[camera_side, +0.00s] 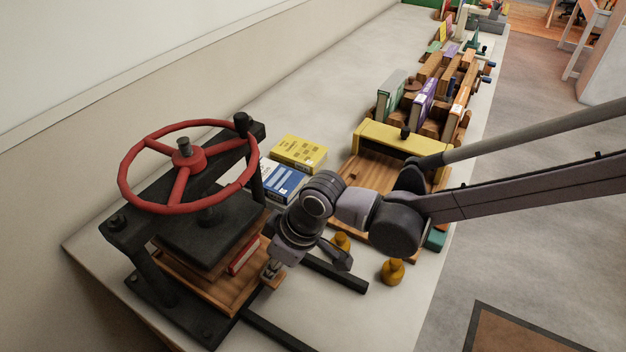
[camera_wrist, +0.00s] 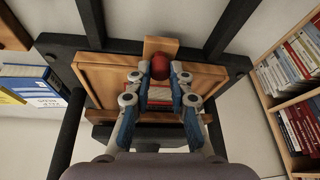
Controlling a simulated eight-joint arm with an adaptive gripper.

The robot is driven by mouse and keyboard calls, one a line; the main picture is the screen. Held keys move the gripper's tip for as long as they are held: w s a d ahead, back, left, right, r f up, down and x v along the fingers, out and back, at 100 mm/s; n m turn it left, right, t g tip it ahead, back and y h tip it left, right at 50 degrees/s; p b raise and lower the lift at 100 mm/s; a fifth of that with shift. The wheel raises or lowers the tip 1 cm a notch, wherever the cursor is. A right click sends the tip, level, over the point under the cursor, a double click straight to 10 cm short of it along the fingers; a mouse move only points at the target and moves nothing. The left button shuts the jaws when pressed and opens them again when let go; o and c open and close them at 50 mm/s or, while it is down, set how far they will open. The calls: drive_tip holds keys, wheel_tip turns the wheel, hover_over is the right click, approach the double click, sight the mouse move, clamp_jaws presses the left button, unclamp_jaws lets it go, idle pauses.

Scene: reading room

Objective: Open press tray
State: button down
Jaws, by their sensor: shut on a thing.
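The wooden press tray (camera_side: 205,283) sits low in the black book press, under its dark plate (camera_side: 205,235). A red book (camera_side: 243,257) lies on the tray near its front edge. In the wrist view the tray (camera_wrist: 104,80) shows its wooden rim, with a round red knob (camera_wrist: 160,67) at the middle of one side. My gripper (camera_wrist: 160,78) is shut on the red knob, with one finger on each side of it. In the side view my gripper (camera_side: 270,272) is at the tray's front, and the knob is hidden there.
Two black rails (camera_side: 337,273) reach out from the press over the pale table. Brass weights (camera_side: 392,271) stand right of the rails. A blue book (camera_side: 283,181) and a yellow book (camera_side: 299,152) lie behind my arm. The red handwheel (camera_side: 188,160) tops the press.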

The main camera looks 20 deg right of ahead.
drive_tip(key=s+d, duration=1.1)
drive_tip(key=c, duration=1.2)
unclamp_jaws()
drive_tip(key=shift+v, duration=6)
drive_tip(key=shift+a, duration=0.1)
